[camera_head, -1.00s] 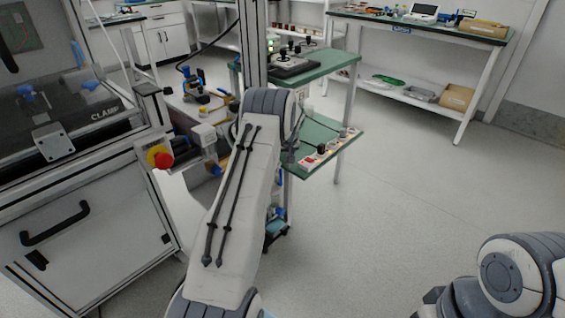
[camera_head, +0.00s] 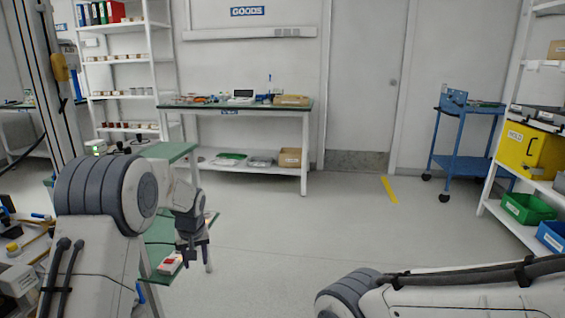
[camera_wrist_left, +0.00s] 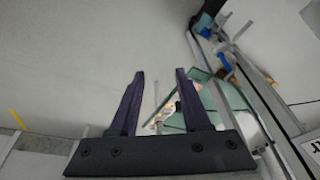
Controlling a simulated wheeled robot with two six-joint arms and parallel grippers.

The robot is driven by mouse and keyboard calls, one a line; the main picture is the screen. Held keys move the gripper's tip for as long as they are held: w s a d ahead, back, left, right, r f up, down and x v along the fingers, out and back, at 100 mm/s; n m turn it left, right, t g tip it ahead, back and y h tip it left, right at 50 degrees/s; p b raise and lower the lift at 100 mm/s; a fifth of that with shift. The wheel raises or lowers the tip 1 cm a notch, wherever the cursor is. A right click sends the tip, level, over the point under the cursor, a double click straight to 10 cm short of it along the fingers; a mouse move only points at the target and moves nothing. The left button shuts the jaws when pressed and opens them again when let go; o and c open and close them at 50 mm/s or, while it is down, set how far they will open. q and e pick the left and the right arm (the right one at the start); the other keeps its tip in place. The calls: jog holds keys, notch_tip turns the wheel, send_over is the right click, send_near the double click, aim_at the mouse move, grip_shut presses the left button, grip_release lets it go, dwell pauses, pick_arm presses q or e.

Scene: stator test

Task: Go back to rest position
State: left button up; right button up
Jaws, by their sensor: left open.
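My left gripper (camera_head: 190,256) hangs pointing down beside the green-topped workstation in the head view, at the end of my left arm. In the left wrist view its two dark fingers (camera_wrist_left: 160,73) stand apart with nothing held between them. Behind the fingers lie pale floor and part of a green surface. My right arm crosses the lower right of the head view, with its gripper out of frame.
The green-topped workstation (camera_head: 165,152) stands close to my left arm, with a lower green shelf. A long table (camera_head: 240,106) stands at the back. A blue cart (camera_head: 465,112) and a shelf with a yellow box (camera_head: 527,152) stand right. The middle floor (camera_head: 300,225) is clear.

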pick_arm(q)
jog(key=s+d+r+m+g+h, duration=0.1)
jog(key=s+d+r+m, duration=0.2)
jog(key=s+d, duration=0.6)
jog(key=s+d+r+m+h, duration=0.1)
jog(key=s+d+r+m, duration=0.25)
jog(key=s+d, duration=0.55)
jog(key=s+d+m+g, duration=0.2)
jog(key=s+m, duration=0.3)
jog(key=s, duration=1.5)
notch_tip(320, 180, up, 30)
jog(key=p, duration=3)
jog(key=shift+s+h, duration=0.3)
jog(key=shift+s, duration=0.15)
